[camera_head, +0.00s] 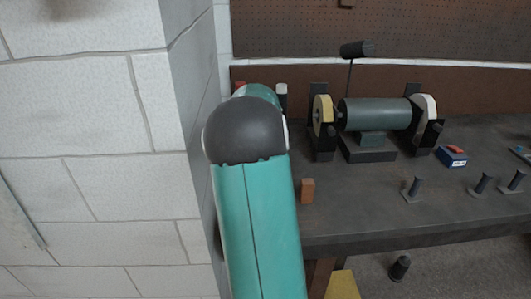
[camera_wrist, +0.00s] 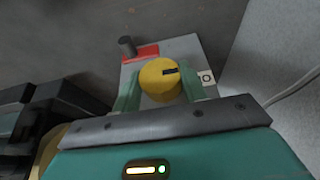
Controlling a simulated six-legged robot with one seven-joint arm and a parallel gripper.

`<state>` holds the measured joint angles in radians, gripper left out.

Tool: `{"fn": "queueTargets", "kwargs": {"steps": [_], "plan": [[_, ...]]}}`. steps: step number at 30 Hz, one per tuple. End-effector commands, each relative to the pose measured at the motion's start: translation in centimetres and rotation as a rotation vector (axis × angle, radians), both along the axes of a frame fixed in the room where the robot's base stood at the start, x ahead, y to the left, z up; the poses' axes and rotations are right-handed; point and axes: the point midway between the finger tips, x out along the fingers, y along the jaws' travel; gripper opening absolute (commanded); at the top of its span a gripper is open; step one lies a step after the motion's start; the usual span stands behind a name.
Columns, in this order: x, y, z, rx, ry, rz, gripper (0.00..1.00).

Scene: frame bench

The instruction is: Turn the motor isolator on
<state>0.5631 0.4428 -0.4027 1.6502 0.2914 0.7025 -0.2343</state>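The motor isolator's round yellow knob (camera_wrist: 160,80) sits on a grey plate (camera_wrist: 185,47) in the wrist view. A black mark on the knob points right, toward a white label with an "O" (camera_wrist: 206,78). My gripper (camera_wrist: 160,88) is at the knob, with one teal finger on its left and one on its right. The fingers are very close to the knob's sides; I cannot tell whether they press on it. In the head view my arm covers the gripper and the knob.
A red strip and dark post (camera_wrist: 127,46) stand beside the knob. In the head view, a bench grinder (camera_head: 375,115), a brown block (camera_head: 307,190), a blue-and-red box (camera_head: 452,156) and several dark pegs are on the bench (camera_head: 350,205). A pale block wall (camera_head: 90,130) is left of my arm.

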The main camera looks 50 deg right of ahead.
Motion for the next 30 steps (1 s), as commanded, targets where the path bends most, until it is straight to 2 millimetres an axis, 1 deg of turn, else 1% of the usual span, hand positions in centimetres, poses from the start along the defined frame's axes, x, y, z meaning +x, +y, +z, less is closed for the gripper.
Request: {"fn": "queueTargets", "kwargs": {"steps": [8,14,20,30], "plan": [[-0.10,-0.07,0.03,0.008,-0.010,-0.002,0.20],[-0.21,-0.19,0.04,0.048,-0.056,-0.004,0.20],[-0.44,-0.40,0.03,0.130,-0.151,-0.006,0.20],[-0.70,-0.68,-0.14,0.335,-0.386,-0.007,0.20]]}}
